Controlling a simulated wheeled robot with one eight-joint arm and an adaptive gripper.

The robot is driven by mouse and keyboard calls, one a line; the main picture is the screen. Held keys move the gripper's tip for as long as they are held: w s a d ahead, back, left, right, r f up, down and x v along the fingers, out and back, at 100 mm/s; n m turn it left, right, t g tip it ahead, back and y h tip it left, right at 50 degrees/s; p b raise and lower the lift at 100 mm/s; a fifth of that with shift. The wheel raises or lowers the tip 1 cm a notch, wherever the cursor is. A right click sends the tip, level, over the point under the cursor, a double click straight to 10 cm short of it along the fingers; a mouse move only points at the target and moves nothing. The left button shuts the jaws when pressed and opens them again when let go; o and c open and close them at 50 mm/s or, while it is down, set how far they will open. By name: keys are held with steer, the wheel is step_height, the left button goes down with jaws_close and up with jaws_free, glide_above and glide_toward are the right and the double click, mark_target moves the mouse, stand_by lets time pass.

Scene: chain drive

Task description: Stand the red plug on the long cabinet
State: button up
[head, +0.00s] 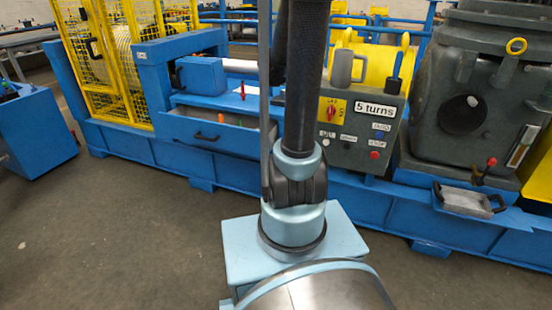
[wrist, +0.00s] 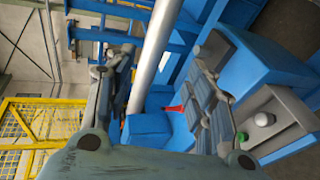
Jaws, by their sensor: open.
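A small red plug (head: 242,90) stands upright on the blue ledge above the open drawer of the long blue cabinet (head: 240,173) in the head view. In the wrist view, a small red piece (wrist: 177,109) shows on blue surfaces between my fingers, partly hidden by the right finger; it looks like the same plug. My gripper (wrist: 163,62) is open, with its fingers wide apart and nothing held between them. The red piece appears beyond the fingers; I cannot tell the distance. The gripper itself does not show in the head view, where my arm rises through the middle.
The open drawer (head: 208,138) holds an orange piece (head: 221,117) and a green piece (head: 239,123). A grey control panel (head: 350,150) with a mug (head: 344,67) stands right of my arm. A yellow cage (head: 105,60) is at left. The floor in front is clear.

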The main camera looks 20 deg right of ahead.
steer(key=s+a+f+m+g+y, duration=0.2)
steer(key=s+f, duration=0.4)
steer(key=s, duration=0.7)
steer(key=s+a+f+m+g+y, duration=0.2)
steer(key=s+a+f+m+g, duration=0.3)
steer(key=s, duration=0.9)
steer(key=s+a+f+m+g+y, duration=0.2)
steer(key=s+a+f+m+g, duration=0.2)
steer(key=s, duration=0.9)
step_height(320, 180, down, 3)
steer(key=shift+s+a+r+m, duration=0.1)
steer(key=shift+s+a+m, duration=0.25)
steer(key=shift+a+m, duration=0.65)
steer(key=shift+w+d, duration=0.1)
steer(key=shift+w, duration=0.05)
steer(key=shift+w+f, duration=0.2)
steer(key=shift+w, duration=0.15)
